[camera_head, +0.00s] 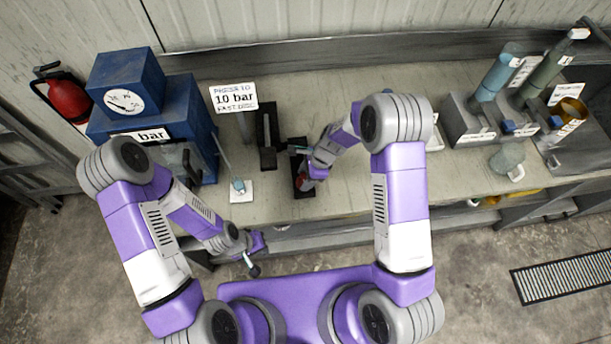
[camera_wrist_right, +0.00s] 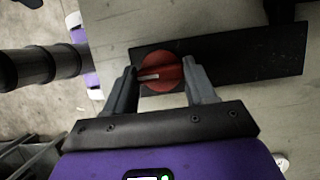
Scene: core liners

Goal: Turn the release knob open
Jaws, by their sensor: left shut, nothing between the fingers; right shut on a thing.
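The release knob (camera_wrist_right: 160,74) is a round red knob with a pale pointer line, on a black base plate (camera_wrist_right: 240,58). In the right wrist view the knob sits between the two fingers of my right gripper (camera_wrist_right: 163,88), which is shut on it. The pointer line lies roughly across the picture, from finger towards finger. In the head view my right gripper (camera_head: 308,172) is at the black plate on the bench and mostly covers the knob. My left gripper (camera_head: 253,263) is shut and empty, low in front of the bench edge.
A blue press (camera_head: 150,115) with a gauge stands at the left of the bench, beside a 10 bar sign (camera_head: 233,96). A dark upright fixture (camera_head: 266,135) stands just left of the knob's plate. Grey holders with cylinders (camera_head: 480,125) stand at the right.

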